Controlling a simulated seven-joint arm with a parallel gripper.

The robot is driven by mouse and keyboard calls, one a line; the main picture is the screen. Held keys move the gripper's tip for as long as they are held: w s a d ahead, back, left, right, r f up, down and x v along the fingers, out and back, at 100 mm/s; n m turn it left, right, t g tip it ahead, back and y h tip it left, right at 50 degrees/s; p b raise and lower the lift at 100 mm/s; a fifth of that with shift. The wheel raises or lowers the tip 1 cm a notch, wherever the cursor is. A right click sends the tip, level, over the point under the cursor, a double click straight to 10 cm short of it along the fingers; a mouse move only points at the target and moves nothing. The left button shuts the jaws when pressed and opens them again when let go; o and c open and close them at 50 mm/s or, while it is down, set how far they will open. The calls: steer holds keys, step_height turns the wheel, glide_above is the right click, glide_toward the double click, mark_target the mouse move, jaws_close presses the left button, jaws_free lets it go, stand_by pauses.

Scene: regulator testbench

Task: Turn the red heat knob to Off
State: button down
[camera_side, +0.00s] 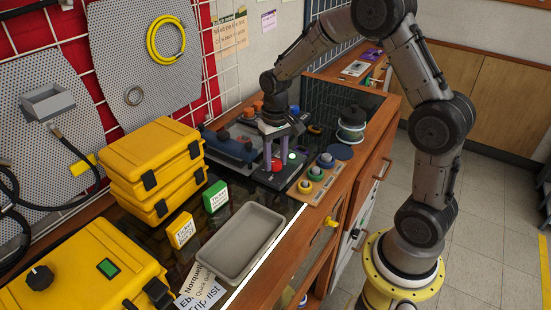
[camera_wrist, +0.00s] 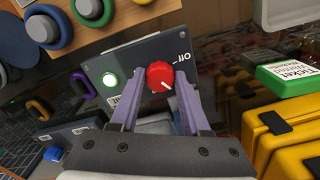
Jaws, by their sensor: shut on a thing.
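The red heat knob (camera_wrist: 160,75) sits on a dark grey panel (camera_wrist: 122,62) in the wrist view. A white line on its face points toward the lower right of the picture. The "Off" mark (camera_wrist: 183,57) is at the knob's upper right, and the line does not point at it. My gripper (camera_wrist: 158,84) has its two purple fingers on either side of the knob, shut on it. In the side view, my gripper (camera_side: 275,148) reaches down from above, with the red knob (camera_side: 276,164) low between the fingers.
A box with a blue knob (camera_wrist: 54,153) is at the lower left. Yellow cases (camera_side: 158,165), a grey tray (camera_side: 240,243) and several ringed knobs (camera_side: 316,172) stand around the panel in the side view.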

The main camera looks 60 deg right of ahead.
mark_target(276, 162)
steer(key=n, duration=0.7)
steer(key=shift+d, duration=0.1)
steer(key=n, duration=0.3)
steer(key=shift+n, duration=2.3)
steer(key=shift+c, duration=1.8)
jaws_free()
step_height(276, 162, up, 14)
